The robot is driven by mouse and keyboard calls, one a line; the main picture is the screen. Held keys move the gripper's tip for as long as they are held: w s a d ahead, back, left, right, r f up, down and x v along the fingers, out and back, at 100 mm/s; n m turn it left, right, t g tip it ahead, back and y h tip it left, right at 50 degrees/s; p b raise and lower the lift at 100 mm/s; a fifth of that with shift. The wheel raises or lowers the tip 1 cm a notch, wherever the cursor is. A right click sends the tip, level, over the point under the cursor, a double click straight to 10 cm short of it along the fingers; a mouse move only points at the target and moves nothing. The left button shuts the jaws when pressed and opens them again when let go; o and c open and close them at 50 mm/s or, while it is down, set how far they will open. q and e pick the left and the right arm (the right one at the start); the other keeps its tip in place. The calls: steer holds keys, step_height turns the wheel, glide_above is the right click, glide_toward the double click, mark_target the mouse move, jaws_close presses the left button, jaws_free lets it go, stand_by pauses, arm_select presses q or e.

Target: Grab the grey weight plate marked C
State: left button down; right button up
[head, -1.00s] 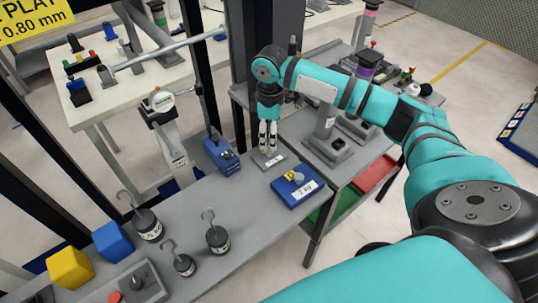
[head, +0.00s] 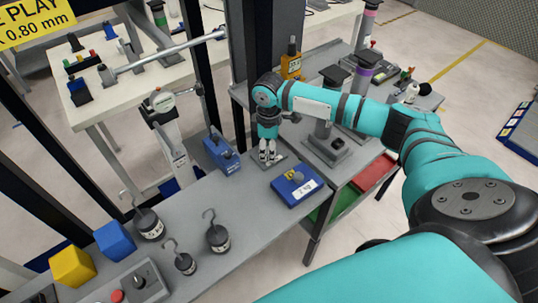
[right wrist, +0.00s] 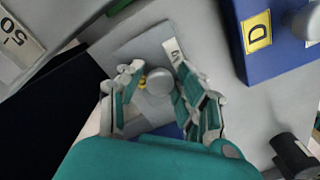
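A grey plate (head: 281,164) with a round grey knob lies on the grey bench. It also shows in the right wrist view (right wrist: 139,47), with a white label partly hidden by a finger and a bit of yellow beside the knob. I cannot read a C on it. My right gripper (head: 268,158) points down over this plate. In the right wrist view its fingers (right wrist: 157,72) are apart, one on each side of the knob (right wrist: 160,81); I cannot tell whether they touch it. My left gripper is not in view.
A blue plate (head: 287,199) marked D and 2 kg lies close to the right. A blue device (head: 222,153) stands to the left. Several hooked weights (head: 217,237) and blue (head: 114,240) and yellow (head: 71,266) cubes stand nearer. The bench between is clear.

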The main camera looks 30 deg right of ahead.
jaws_close()
steer(key=shift+w+r, duration=0.1)
steer(key=shift+r, duration=0.1)
